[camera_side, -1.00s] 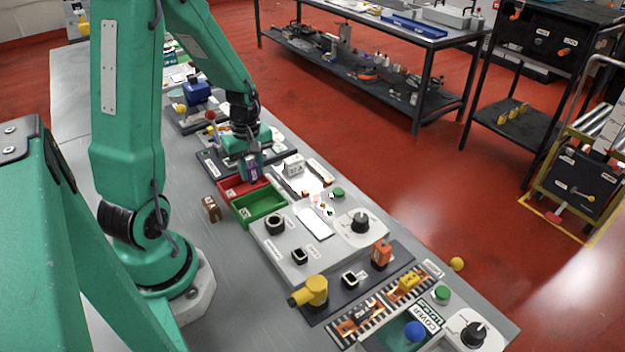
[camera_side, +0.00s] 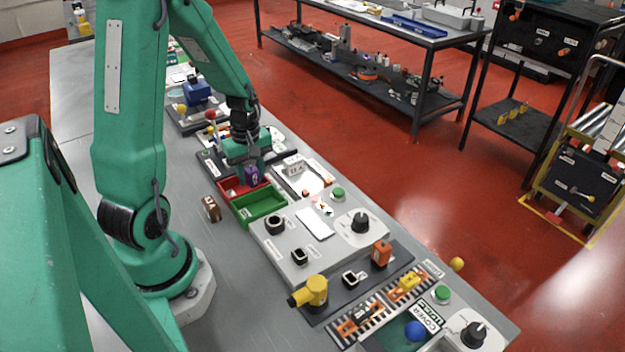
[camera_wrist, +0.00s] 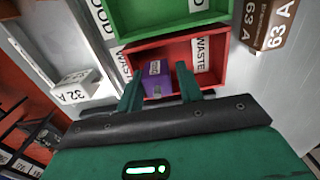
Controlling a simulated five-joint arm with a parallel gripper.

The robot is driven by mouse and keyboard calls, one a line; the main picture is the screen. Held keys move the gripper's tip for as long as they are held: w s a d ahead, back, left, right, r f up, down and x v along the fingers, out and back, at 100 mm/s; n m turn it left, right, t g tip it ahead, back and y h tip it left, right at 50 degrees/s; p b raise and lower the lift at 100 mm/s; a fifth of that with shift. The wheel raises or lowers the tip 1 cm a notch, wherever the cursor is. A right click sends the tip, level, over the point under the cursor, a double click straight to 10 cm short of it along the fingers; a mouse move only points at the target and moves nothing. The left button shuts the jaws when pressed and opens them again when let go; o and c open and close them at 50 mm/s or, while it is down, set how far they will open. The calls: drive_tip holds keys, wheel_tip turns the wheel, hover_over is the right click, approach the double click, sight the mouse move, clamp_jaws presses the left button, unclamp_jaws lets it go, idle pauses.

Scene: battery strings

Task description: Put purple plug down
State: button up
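The purple plug (camera_side: 252,175) is a small block with a pale label. In the side view it is low over or in the red waste tray (camera_side: 229,188); whether it rests on the floor cannot be told. The wrist view shows the plug (camera_wrist: 156,80) inside the red tray (camera_wrist: 220,62), between the two fingers. My gripper (camera_side: 250,165) points down at the tray. In the wrist view its fingers (camera_wrist: 160,84) look spread, with a narrow gap on the plug's right side; the left finger is very close to it.
A green tray (camera_side: 262,204) adjoins the red one. A brown block (camera_side: 211,208) marked 63 A stands beside the trays, and a white block (camera_side: 293,166) marked 32 A on the other side. A grey panel with sockets (camera_side: 285,262) is nearer the camera.

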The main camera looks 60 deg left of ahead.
sight(252, 170)
drive_tip(key=shift+w+r, duration=0.1)
drive_tip(key=shift+w, duration=0.2)
drive_tip(key=shift+w+r, duration=0.1)
drive_tip(key=shift+r, duration=0.7)
wheel_tip(252, 170, up, 11)
drive_tip(key=shift+s+r, duration=0.2)
drive_tip(key=shift+s, duration=0.05)
idle(0.3)
drive_tip(key=s+d+r+m+t, duration=0.2)
drive_tip(key=d+r+m, duration=0.2)
drive_tip(key=d+m, duration=0.5)
drive_tip(key=s+d+r+m+t, duration=0.3)
drive_tip(key=d+r+m, duration=0.2)
drive_tip(key=d+m, duration=0.4)
drive_tip(key=shift+t, duration=0.3)
